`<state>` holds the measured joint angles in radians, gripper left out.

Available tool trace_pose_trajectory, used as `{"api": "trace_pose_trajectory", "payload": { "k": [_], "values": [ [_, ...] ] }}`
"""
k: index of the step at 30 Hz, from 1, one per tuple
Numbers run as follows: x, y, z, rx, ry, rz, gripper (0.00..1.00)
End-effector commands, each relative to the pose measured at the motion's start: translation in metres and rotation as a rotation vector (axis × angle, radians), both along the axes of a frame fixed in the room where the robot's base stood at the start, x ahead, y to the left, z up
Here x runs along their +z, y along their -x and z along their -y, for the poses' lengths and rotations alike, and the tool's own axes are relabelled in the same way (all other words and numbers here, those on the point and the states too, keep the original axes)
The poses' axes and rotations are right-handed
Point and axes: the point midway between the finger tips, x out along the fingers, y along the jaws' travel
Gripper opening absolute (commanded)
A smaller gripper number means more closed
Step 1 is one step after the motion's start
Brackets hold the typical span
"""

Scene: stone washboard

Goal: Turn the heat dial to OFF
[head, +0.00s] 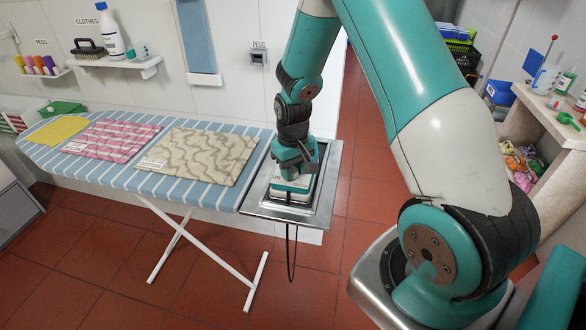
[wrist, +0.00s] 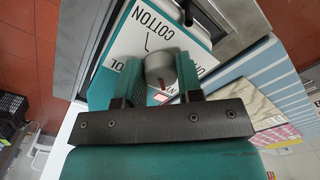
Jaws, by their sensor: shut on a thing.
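The iron (head: 293,189) is a teal and white box-like body on the metal rest at the right end of the ironing board. Its heat dial (wrist: 160,66) is a round grey knob with a red pointer mark, on a white label face. The word COTTON is readable above the dial in the wrist view; other labels are partly covered by the fingers. The red mark points down toward my gripper's palm, near a partly hidden red label. My gripper (wrist: 157,76) is shut on the dial, one finger on each side. In the head view my gripper (head: 291,176) hides the dial.
The metal rest (head: 322,211) has free rim around the iron. A black cord (head: 291,262) hangs below it. A PLUG socket (head: 258,57) is on the wall; a shelf unit (head: 540,125) stands right.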

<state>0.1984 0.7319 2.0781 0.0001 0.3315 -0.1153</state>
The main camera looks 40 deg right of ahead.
Motion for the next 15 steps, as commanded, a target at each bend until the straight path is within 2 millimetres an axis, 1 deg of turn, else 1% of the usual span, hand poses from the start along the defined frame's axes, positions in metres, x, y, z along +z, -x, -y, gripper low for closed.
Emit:
{"api": "trace_pose_trajectory", "payload": {
  "k": [6, 15],
  "values": [
    [0.001, -0.0008, 0.0006, 0.055, 0.001, 0.003, 0.1],
    [0.001, -0.0008, 0.0006, 0.07, 0.0, 0.002, 0.1]
  ]
}}
